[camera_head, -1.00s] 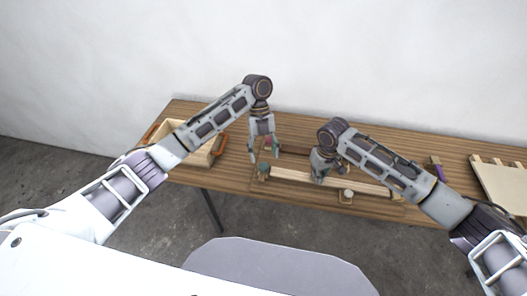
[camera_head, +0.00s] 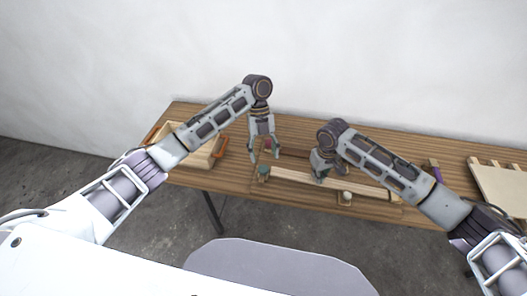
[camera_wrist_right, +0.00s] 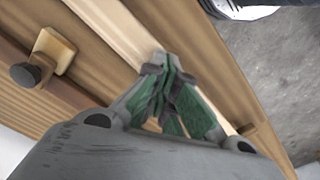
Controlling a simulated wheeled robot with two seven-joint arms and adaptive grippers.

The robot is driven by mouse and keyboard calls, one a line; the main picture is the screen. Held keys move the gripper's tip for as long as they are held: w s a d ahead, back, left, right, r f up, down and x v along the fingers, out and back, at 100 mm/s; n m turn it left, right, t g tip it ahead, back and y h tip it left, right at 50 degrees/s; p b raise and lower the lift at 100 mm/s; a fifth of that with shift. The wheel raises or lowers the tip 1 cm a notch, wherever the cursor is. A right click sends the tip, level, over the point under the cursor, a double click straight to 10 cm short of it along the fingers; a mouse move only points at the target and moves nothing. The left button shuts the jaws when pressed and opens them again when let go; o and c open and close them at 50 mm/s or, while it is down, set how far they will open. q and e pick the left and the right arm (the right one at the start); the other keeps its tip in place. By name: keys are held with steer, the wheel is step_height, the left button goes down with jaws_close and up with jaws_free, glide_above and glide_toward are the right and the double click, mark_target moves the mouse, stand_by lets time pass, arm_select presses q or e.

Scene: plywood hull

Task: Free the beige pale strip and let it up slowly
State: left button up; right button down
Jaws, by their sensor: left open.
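The beige pale strip (camera_head: 290,176) lies lengthwise along the front part of the table; it also shows in the right wrist view (camera_wrist_right: 112,28). A small block with a green top (camera_head: 263,170) is at its left end. A block with a pale round knob (camera_head: 346,195) is at its front edge. My left gripper (camera_head: 264,157) is open and empty above the green-topped block, its fingers pointing down. My right gripper (camera_head: 319,179) has its fingertips together at the strip; in the right wrist view the tips (camera_wrist_right: 163,72) appear to rest on its surface. Exact contact is hard to tell.
A wooden tray (camera_head: 203,157) stands at the table's left. A pale board (camera_head: 500,188) lies at the far right, near a purple-handled item (camera_head: 434,170). A dark knob on a beige block (camera_wrist_right: 45,60) shows in the right wrist view. The back of the table is mostly clear.

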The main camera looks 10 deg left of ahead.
steer(key=shift+r+p, duration=0.75)
steer(key=shift+p, duration=0.2)
stand_by(0.3)
steer(key=shift+r+p, duration=0.45)
steer(key=shift+r, duration=0.5)
stand_by(0.4)
stand_by(0.4)
steer(key=shift+r, duration=2.5)
